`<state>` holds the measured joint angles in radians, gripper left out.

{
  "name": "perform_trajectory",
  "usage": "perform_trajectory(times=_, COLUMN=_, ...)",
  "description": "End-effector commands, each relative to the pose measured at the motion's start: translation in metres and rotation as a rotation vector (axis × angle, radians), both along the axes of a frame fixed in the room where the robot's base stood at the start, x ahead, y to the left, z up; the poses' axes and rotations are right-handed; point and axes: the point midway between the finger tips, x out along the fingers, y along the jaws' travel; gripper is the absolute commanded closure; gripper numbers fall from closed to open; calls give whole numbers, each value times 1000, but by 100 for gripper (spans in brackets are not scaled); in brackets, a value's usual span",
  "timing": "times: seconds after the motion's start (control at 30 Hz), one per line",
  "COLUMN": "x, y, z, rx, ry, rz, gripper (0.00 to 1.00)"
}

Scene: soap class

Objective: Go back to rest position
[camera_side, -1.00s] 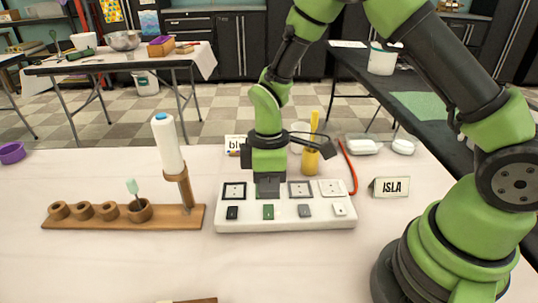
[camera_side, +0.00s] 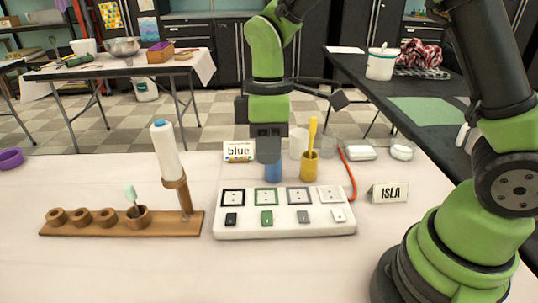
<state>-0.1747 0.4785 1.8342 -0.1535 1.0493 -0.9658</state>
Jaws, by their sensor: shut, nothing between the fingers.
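My gripper (camera_side: 269,157) hangs pointing down above the back edge of the white panel, shut and with nothing held. Its fingertips overlap a blue cup (camera_side: 273,172) in the picture; I cannot tell whether they touch it. The white panel (camera_side: 283,228) lies on the table below, with several framed sockets and a row of small switches in black, green, grey and white.
A wooden rack (camera_side: 75,230) with a white bottle stands left. The front tablecloth (camera_side: 180,275) is clear.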

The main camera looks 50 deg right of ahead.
Motion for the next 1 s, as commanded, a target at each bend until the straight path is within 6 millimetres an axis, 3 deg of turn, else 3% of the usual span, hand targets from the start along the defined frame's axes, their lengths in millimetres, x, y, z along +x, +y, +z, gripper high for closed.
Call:
perform_trajectory(times=0.23, x=-23, y=-13, z=55, rx=41, ry=-136, rz=-256, gripper=100)
perform_trajectory(times=0.5, x=-85, y=-31, z=113, rx=178, ry=-334, rz=-713, gripper=100)
perform_trajectory(times=0.73, x=-129, y=-39, z=127, rx=324, ry=-446, rz=-1014, gripper=100)
perform_trajectory(times=1.0, x=-145, y=-41, z=127, rx=391, ry=-479, rz=-1129, gripper=100)
